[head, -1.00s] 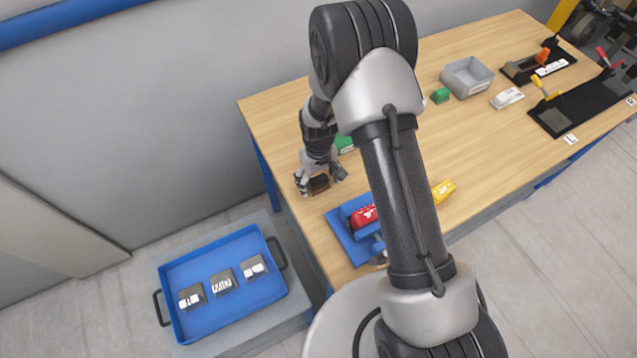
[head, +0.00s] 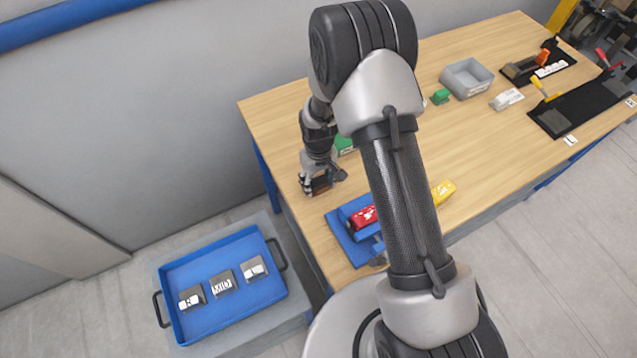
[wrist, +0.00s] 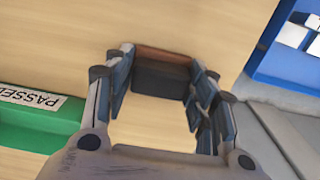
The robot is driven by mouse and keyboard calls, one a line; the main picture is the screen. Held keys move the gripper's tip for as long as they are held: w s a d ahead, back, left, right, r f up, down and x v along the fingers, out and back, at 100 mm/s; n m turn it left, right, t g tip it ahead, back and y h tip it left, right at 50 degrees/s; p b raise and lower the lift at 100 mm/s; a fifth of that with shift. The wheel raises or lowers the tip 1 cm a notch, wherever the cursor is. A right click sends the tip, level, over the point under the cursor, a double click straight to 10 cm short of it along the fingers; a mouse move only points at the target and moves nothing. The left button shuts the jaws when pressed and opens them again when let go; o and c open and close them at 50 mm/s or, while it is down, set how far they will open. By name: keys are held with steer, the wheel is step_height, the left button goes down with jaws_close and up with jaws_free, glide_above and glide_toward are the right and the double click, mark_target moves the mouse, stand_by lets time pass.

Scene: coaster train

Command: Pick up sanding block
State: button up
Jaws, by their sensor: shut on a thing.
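The sanding block (wrist: 160,78) is dark with a reddish-brown edge. In the wrist view it sits between the two fingers of my gripper (wrist: 160,85), which are shut on it. In the head view the block (head: 321,184) shows as a small brown and dark piece at my gripper (head: 323,181), near the left edge of the wooden table (head: 420,160). My gripper hides part of it there. I cannot tell whether the block touches the table or is slightly above it.
A green tray marked PASSED (wrist: 40,125) lies close to my gripper. A blue fixture with a red piece (head: 362,216) and a yellow piece (head: 443,192) are nearer the front. A blue tray (head: 175,275) with dark blocks stands lower left. A grey bin (head: 466,78) is farther back.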

mark_target(318, 181)
step_height(318, 181, up, 20)
steer(key=p, duration=0.2)
steer(key=shift+p, duration=0.4)
